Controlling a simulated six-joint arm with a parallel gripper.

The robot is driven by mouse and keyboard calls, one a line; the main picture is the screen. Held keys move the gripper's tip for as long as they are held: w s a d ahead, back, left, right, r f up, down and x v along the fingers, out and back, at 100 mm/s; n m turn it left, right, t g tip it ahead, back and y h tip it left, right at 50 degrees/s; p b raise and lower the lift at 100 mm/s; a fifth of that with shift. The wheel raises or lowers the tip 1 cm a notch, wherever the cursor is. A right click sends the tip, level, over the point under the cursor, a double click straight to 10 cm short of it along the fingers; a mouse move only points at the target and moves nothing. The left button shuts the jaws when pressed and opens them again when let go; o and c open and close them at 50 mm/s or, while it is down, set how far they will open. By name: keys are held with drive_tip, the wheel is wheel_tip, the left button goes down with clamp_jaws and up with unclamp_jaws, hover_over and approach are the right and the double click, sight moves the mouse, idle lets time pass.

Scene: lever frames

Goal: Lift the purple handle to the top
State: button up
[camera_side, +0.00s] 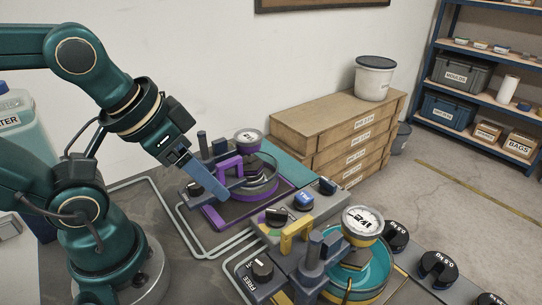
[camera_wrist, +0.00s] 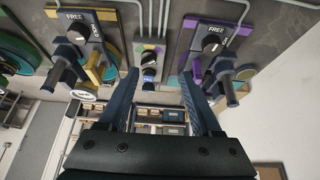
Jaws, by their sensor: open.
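The purple handle (camera_side: 230,167) is an arch-shaped grip on the purple-edged lever frame (camera_side: 216,217) at the back, beside its round gauge (camera_side: 249,137). In the wrist view, a purple part that seems to be the handle (camera_wrist: 196,71) shows at the right, partly behind a finger. My gripper (camera_side: 221,190) reaches down in front of that frame. Its blue fingers are spread with nothing between them in the wrist view (camera_wrist: 158,75). One fingertip appears close to the purple handle; I cannot tell whether they touch.
A second frame with a yellow handle (camera_side: 294,237) and a teal wheel (camera_side: 360,270) stands at the front right. A panel with several knobs (camera_side: 303,200) lies between the frames. Black weights (camera_side: 437,266) stand at the right. Wooden drawers (camera_side: 338,130) stand behind.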

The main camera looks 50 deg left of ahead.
drive_tip(key=shift+c, duration=1.3)
drive_tip(key=shift+s, duration=0.15)
drive_tip(key=shift+c, duration=0.4)
wheel_tip(320, 180, up, 3)
drive_tip(key=g, duration=0.5)
hover_over(229, 161)
drive_tip(key=shift+d+r, duration=0.15)
drive_tip(key=shift+d, duration=0.05)
drive_tip(key=shift+a+f+g, duration=0.3)
drive_tip(key=shift+f, duration=2.7)
